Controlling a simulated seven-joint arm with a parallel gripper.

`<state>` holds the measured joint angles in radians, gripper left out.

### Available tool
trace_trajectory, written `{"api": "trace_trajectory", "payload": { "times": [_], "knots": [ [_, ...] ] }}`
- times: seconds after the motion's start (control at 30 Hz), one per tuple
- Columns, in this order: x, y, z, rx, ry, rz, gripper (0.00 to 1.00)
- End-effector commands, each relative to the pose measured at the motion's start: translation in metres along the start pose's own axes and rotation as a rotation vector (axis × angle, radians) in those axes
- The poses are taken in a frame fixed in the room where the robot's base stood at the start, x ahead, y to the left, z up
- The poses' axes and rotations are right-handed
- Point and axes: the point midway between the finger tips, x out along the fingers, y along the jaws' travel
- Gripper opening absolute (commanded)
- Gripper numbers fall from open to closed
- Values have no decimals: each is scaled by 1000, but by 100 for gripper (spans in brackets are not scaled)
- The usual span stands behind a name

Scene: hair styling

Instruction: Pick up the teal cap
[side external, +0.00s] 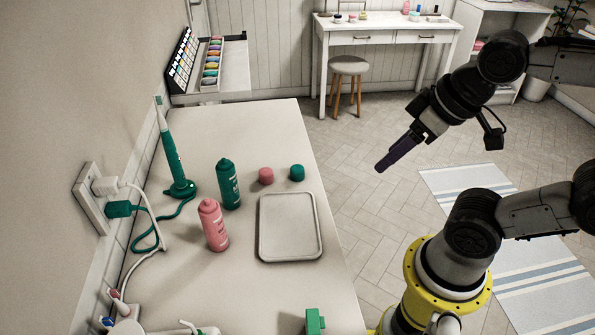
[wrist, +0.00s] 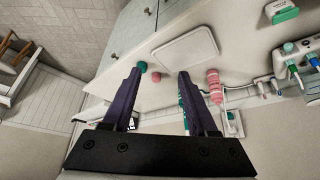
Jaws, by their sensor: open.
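The teal cap (side external: 297,172) sits on the counter near its right edge, just behind the tray. In the wrist view the teal cap (wrist: 142,67) shows beside the tip of the left finger. A pink cap (side external: 265,176) sits to its left, apart from it, and also shows in the wrist view (wrist: 155,77). My gripper (side external: 382,167) is in the air to the right of the counter, away from the cap. In the wrist view its two dark fingers (wrist: 160,75) are spread with nothing held between them.
A teal bottle (side external: 229,184) and a pink bottle (side external: 213,225) stand left of the caps. A pale tray (side external: 290,228) lies in front of the caps. A teal electric toothbrush (side external: 172,155) stands by the wall, with cords near the outlet. Counter behind the caps is clear.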

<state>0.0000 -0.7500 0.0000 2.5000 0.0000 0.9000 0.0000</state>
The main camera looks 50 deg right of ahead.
Motion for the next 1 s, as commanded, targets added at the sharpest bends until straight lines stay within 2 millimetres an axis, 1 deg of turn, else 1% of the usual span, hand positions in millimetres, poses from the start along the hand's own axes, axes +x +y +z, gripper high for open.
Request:
{"api": "trace_trajectory", "payload": {
  "times": [0.03,0.1,0.4,0.47,0.57,0.67,0.77,0.8,0.87,0.9,0.97,1.0],
  "knots": [
    [0,0,0,0,0,0,70],
    [0,0,0,0,0,0,81],
    [0,0,0,9,0,0,81],
    [0,0,0,33,-2,0,81],
    [-2,0,0,122,-6,0,81],
    [-12,0,-14,253,12,-2,81],
    [-19,1,-36,406,-2,3,81],
    [-20,2,-47,471,-12,7,81],
    [-20,3,-64,572,-33,16,81],
    [-18,4,-76,637,-47,25,81],
    [-13,7,-94,731,-73,40,81],
    [-9,9,-106,794,-90,53,81]
  ]
}}
